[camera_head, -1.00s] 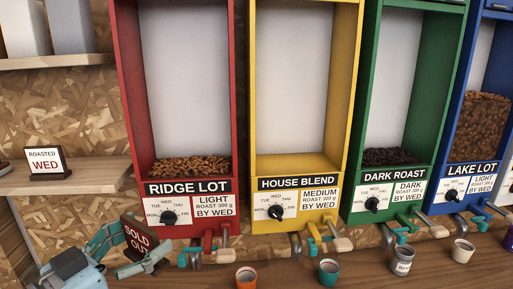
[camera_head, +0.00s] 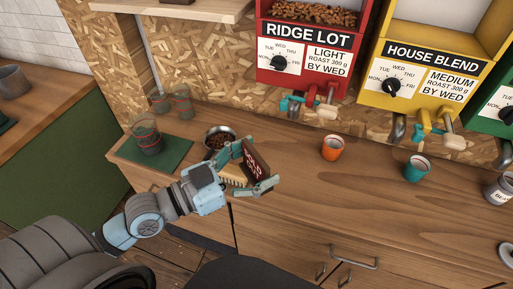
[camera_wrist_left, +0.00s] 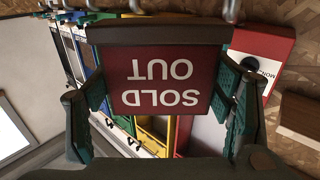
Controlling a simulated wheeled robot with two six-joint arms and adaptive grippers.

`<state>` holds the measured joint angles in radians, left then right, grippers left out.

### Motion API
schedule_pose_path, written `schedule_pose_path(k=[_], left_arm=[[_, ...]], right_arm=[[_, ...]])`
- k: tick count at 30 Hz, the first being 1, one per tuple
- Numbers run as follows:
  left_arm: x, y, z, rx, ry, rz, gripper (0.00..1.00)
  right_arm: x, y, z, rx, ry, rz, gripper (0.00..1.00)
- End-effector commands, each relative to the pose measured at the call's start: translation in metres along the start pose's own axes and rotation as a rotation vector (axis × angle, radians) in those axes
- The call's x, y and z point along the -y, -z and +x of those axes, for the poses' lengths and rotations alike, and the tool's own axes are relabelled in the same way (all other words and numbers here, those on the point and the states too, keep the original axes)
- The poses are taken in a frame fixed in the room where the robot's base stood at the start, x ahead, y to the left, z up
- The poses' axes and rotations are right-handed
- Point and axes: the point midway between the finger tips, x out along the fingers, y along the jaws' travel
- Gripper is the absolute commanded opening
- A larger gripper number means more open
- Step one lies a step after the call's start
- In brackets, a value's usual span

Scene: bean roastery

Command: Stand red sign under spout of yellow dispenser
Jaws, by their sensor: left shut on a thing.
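The red sign (camera_head: 256,161), lettered SOLD OUT, is held upright by my left gripper (camera_head: 254,170), above the left part of the counter. In the left wrist view the sign (camera_wrist_left: 160,75) reads upside down, between the two teal fingers of my left gripper (camera_wrist_left: 165,100). The yellow dispenser (camera_head: 432,62), labelled HOUSE BLEND, stands to the right on the back wall, with its spout (camera_head: 397,128) low at its front. My right gripper is not in view.
An orange cup (camera_head: 332,148) and a teal cup (camera_head: 416,168) stand on the counter (camera_head: 350,205). A metal bowl of beans (camera_head: 219,139) and a brush (camera_head: 234,174) are close to my left gripper. Glasses (camera_head: 147,138) stand at the left, one on a green mat (camera_head: 165,155).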

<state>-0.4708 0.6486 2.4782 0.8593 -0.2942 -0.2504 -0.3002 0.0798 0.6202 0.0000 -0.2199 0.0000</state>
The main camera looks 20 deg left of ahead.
Motion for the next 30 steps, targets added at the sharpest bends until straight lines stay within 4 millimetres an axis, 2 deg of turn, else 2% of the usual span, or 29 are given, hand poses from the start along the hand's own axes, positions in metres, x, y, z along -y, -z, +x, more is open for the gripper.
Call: schedule_pose_path(k=[2, 9, 13, 17, 25, 30], left_arm=[[-0.010, 0.009, 0.009, -0.006, -0.075, 0.002, 0.46], [-0.069, 0.043, 0.045, -0.019, -0.460, 0.005, 0.46], [-0.086, 0.050, 0.055, -0.014, -0.574, 0.003, 0.46], [-0.092, 0.046, 0.065, -0.010, -0.661, 0.001, 0.46], [-0.101, 0.018, 0.098, -0.012, -0.938, 0.001, 0.46], [-0.101, 0.010, 0.102, -0.008, -1.065, 0.003, 0.46]], right_arm=[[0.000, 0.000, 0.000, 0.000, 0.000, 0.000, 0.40], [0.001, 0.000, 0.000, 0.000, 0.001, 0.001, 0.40], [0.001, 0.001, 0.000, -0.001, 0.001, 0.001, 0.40], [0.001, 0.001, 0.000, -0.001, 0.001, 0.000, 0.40], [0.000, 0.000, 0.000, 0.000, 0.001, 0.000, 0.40], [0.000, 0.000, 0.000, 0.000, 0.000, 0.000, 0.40]])
